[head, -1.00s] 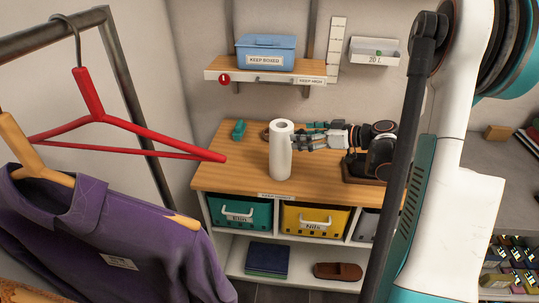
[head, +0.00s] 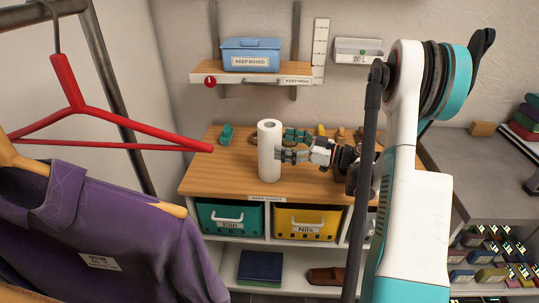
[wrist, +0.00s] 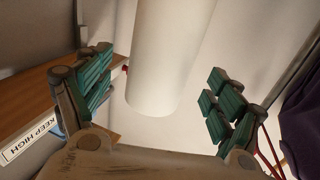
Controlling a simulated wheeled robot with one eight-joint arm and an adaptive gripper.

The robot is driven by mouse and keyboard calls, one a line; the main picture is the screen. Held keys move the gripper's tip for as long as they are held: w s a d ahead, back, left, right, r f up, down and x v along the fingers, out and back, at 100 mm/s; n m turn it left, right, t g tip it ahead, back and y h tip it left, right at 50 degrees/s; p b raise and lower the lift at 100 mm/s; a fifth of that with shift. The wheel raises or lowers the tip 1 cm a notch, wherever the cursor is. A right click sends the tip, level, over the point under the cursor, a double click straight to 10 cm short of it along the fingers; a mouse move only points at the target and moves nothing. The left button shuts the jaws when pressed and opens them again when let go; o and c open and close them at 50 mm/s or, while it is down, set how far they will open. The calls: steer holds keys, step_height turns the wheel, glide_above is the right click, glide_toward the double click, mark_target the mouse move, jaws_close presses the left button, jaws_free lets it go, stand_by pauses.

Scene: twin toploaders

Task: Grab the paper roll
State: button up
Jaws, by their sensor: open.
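The paper roll (head: 268,152) is white and stands upright near the front edge of the wooden counter (head: 220,172). My gripper (head: 287,144) is just to its right in the head view, with its fingers reaching toward the roll's right side. In the wrist view the roll (wrist: 168,55) shows between the two green-padded fingers of my open gripper (wrist: 160,72). There is a visible gap on both sides. I cannot tell how deep the roll sits between the fingers.
A wall shelf (head: 220,79) with a blue box (head: 250,55) hangs above the counter. Small objects, including a green one (head: 226,134), lie at the counter's back. A red hanger (head: 75,95) and purple shirt (head: 110,245) fill the left foreground. Labelled bins (head: 305,222) sit below.

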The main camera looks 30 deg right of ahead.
steer(key=shift+r+b+x, duration=0.15)
steer(key=shift+b+x, duration=0.35)
steer(key=shift+x, duration=0.9)
steer(key=shift+r+b+x, duration=0.15)
steer(key=shift+b+x, duration=0.35)
steer(key=shift+x, duration=0.9)
steer(key=c, duration=1.5)
